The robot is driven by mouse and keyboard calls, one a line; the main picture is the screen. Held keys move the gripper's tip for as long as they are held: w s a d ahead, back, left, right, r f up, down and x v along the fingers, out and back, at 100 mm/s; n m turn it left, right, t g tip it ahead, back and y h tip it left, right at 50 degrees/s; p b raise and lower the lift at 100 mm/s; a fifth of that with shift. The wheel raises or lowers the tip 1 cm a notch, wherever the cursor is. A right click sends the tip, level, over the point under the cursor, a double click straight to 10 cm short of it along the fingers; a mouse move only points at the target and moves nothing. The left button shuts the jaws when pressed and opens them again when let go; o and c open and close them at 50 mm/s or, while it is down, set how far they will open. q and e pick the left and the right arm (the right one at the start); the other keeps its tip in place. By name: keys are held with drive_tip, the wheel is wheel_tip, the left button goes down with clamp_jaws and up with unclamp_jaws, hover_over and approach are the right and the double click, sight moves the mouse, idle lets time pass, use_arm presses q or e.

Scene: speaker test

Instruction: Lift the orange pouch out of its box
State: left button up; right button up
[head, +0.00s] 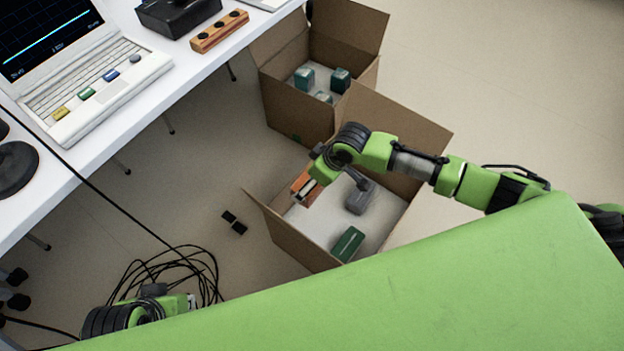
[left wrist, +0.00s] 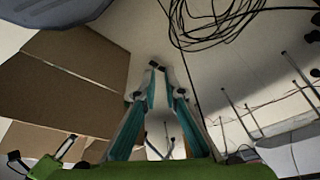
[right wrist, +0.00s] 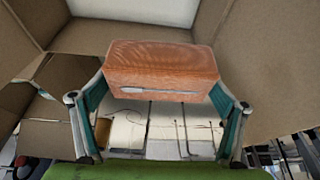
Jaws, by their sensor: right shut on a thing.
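The orange pouch (head: 303,180) is at the left side of the near cardboard box (head: 293,240). In the right wrist view the pouch (right wrist: 160,65) fills the space between the two fingers. My right gripper (right wrist: 160,95) is shut on it, with cardboard walls around. In the head view the right gripper (head: 310,190) partly covers the pouch. I cannot tell whether the pouch still touches the box floor. My left gripper (left wrist: 157,70) has its fingertips together and holds nothing; it is outside the boxes, above the floor, its fingers hidden in the head view.
A grey item (head: 359,199) and a green item (head: 348,243) lie in the near box. A second box (head: 290,112) behind holds several teal items. A white desk (head: 160,95) with a laptop stands left. Black cables (head: 190,268) and small black pieces (head: 234,222) lie on the floor.

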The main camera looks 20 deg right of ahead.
use_arm(q)
wheel_tip(320, 180, down, 14)
drive_tip(key=p, duration=0.3)
drive_tip(key=shift+w+d+g+p, duration=0.2)
drive_tip(key=shift+w+g+p, duration=0.05)
drive_tip(key=shift+g+p, duration=0.15)
use_arm(e)
wheel_tip(320, 180, up, 14)
drive_tip(key=shift+f, duration=0.2)
use_arm(q)
drive_tip(key=shift+r, duration=0.1)
